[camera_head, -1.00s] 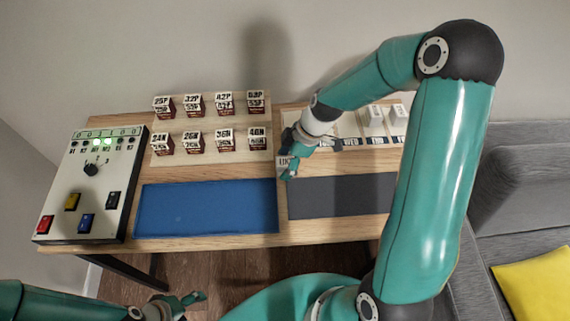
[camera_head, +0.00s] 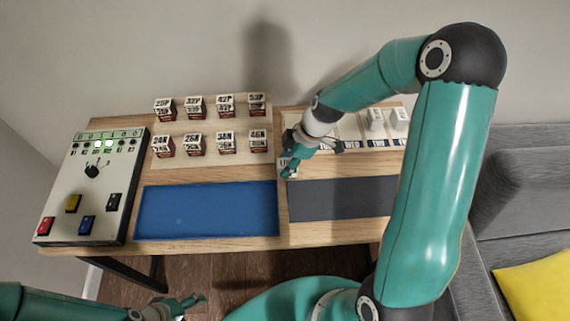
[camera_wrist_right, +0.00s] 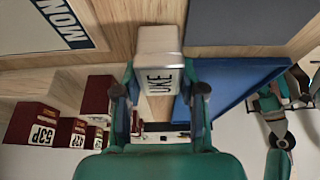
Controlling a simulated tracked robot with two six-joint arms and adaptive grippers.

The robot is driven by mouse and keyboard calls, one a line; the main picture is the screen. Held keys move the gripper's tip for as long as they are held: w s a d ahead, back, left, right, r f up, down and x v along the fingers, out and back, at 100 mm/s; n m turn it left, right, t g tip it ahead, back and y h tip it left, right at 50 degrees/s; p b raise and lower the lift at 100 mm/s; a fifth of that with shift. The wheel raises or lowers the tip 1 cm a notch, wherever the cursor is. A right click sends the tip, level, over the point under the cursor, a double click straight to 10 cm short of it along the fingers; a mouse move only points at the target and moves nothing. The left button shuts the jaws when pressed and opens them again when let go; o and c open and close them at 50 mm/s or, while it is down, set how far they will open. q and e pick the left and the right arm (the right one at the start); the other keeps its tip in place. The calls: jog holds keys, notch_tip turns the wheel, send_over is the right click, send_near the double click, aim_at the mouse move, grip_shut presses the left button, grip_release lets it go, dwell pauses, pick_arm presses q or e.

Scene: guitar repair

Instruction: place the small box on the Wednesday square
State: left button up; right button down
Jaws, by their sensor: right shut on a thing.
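My right gripper (camera_head: 289,168) is shut on a small white box (camera_wrist_right: 160,62) with a UKE label. It holds the box near the left edge of the day board; whether the box touches anything is unclear. The Wednesday square (camera_head: 348,128) is on that board, to the right of the gripper, with its WED label (camera_head: 352,145) below. No box shows on its visible part. The MON label (camera_wrist_right: 68,22) shows beside the held box in the right wrist view. My left gripper (camera_head: 182,303) is low at the left, away from the table; its opening is unclear.
Two white boxes (camera_head: 375,118) stand on day squares right of Wednesday. Several labelled dark-red and white boxes (camera_head: 224,142) stand in two rows at left. A blue mat (camera_head: 207,210), a dark mat (camera_head: 340,198) and a switch panel (camera_head: 92,185) lie on the table. Both mats are clear.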

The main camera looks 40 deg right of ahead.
aim_at(287, 163)
notch_tip(287, 163, up, 19)
jog(key=w+d+r+m+t+h+b, duration=0.1)
jog(key=w+d+r+m+t, duration=0.1)
jog(key=w+d+r+m, duration=0.3)
jog(key=d+f+m+h+b, duration=0.25)
jog(key=d+m, duration=0.55)
jog(key=d, duration=1.1)
jog(key=shift+m+h, duration=0.3)
jog(key=shift+h, duration=0.15)
jog(key=f, duration=0.5)
jog(key=s+f, duration=0.1)
jog(key=f, duration=0.4)
jog(key=d+f, duration=0.1)
jog(key=f, duration=0.5)
jog(key=shift+s+d+p, duration=0.1)
jog(key=shift+s+p, duration=0.25)
notch_tip(287, 163, down, 5)
